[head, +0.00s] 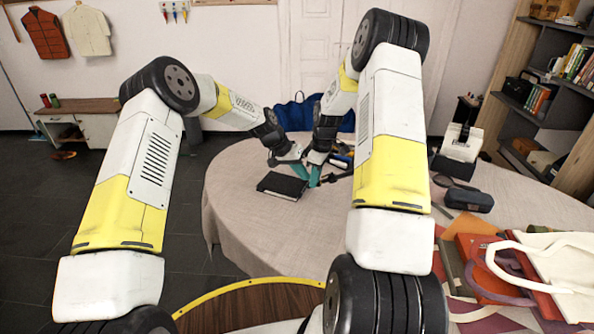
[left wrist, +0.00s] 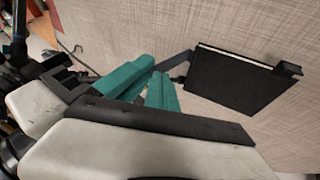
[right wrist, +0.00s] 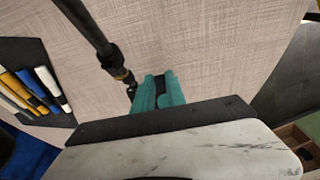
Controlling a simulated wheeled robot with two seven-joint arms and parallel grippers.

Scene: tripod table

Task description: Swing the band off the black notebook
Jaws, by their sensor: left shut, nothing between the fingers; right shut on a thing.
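The black notebook (head: 283,186) lies closed on the round table. It also shows in the left wrist view (left wrist: 235,82), its pale page edge visible. A dark strip, apparently the band (left wrist: 178,63), sticks out from the notebook's corner towards the teal fingers. My right gripper (head: 315,178) is shut at the notebook's right side, with something dark between its fingers (right wrist: 157,80), apparently the band's end. My left gripper (head: 301,170) is shut and empty, close beside the right one, at the notebook's far right corner. The exact grip is partly hidden.
The cloth-covered table (head: 245,205) is clear left of the notebook. A black rod (right wrist: 95,38) lies near my right fingers. A tool roll (right wrist: 35,88) is behind it. A black case (head: 469,199) and a heap of books and bags (head: 515,275) stand on the right.

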